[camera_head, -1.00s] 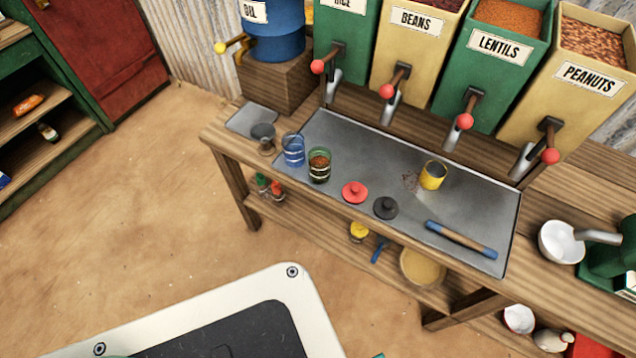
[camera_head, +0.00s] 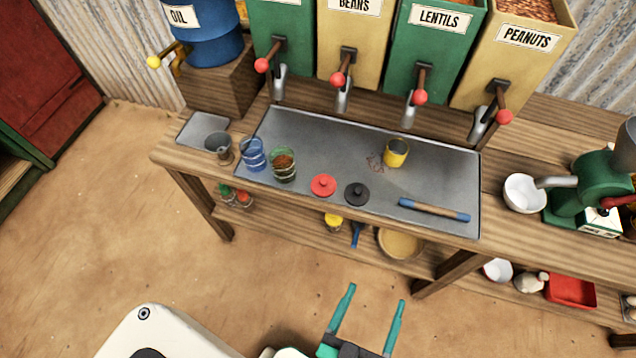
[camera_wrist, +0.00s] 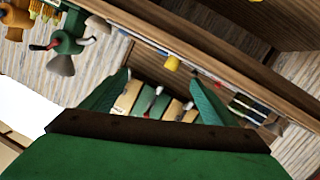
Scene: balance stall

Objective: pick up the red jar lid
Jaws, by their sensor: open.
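The red jar lid (camera_head: 323,185) lies flat on the grey metal tray (camera_head: 310,135) on the wooden counter, with its knob up. A black lid (camera_head: 357,194) lies just to its right. My gripper (camera_head: 372,298) is low in the head view, in front of the counter, apart from the lid and below it in the picture. Its two teal fingers are spread with nothing between them.
Left of the lid stand a glass of brown grains (camera_head: 283,166) and a blue glass (camera_head: 253,155). A yellow cup (camera_head: 396,153) and a blue-ended rolling stick (camera_head: 435,209) are to the right. Dispenser spouts with red knobs hang behind. A green grinder (camera_head: 585,190) stands far right.

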